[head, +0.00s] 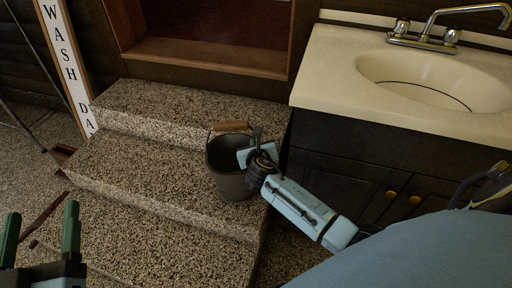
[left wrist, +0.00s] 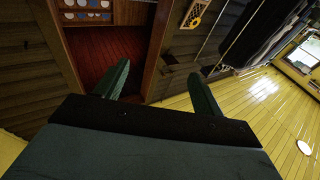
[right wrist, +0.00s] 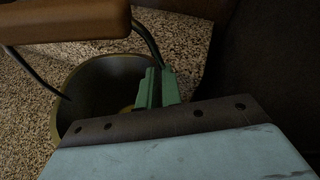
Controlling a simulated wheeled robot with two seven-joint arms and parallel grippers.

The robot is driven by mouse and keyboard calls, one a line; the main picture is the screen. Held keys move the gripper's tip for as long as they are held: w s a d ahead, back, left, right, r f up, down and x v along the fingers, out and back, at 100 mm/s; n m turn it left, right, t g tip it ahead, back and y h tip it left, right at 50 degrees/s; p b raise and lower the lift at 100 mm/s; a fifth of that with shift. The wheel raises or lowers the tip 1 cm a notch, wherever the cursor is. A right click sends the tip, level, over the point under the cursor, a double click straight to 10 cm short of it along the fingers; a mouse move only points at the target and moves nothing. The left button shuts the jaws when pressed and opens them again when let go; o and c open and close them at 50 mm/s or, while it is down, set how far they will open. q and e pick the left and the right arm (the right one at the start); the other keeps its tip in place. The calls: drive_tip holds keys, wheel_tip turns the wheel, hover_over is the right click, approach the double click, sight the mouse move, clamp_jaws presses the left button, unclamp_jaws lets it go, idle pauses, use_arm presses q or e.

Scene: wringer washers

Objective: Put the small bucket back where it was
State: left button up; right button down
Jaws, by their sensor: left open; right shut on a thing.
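The small bucket (head: 229,183) is dark grey with a wooden handle grip (head: 231,126), upright at the steps beside the sink cabinet. I cannot tell whether its base touches the step. My right gripper (head: 257,143) is shut on the bucket at its right side. In the right wrist view the green fingers (right wrist: 155,88) are together near the bucket's wall (right wrist: 85,85) and the metal handle wire; the exact grip point is unclear. The brown handle grip (right wrist: 65,20) shows close to that camera. My left gripper (head: 42,232) is open and empty at lower left, also in the left wrist view (left wrist: 160,86).
Speckled stone steps (head: 140,178) lead up to a doorway (head: 210,55). A dark cabinet (head: 335,165) with a cream sink top (head: 335,80) stands right of the steps. A lettered "WASH DA" sign (head: 66,65) leans at far left. The left part of the steps is clear.

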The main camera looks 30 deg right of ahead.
use_arm(q)
drive_tip(key=shift+s+d+r+t, duration=0.15)
drive_tip(key=shift+r+t, duration=0.25)
drive_tip(key=shift+r, duration=0.2)
drive_tip(key=shift+s+a+r+t, duration=0.1)
drive_tip(key=shift+s+r+t, duration=0.05)
drive_tip(key=shift+r+t, duration=0.35)
use_arm(e)
drive_tip(key=shift+f, duration=0.3)
drive_tip(key=shift+f, duration=0.1)
drive_tip(key=c, duration=1.6)
unclamp_jaws()
drive_tip(key=shift+f, duration=0.1)
use_arm(q)
drive_tip(key=shift+r+h, duration=0.15)
drive_tip(key=shift+h, duration=0.15)
drive_tip(key=shift+d, duration=0.1)
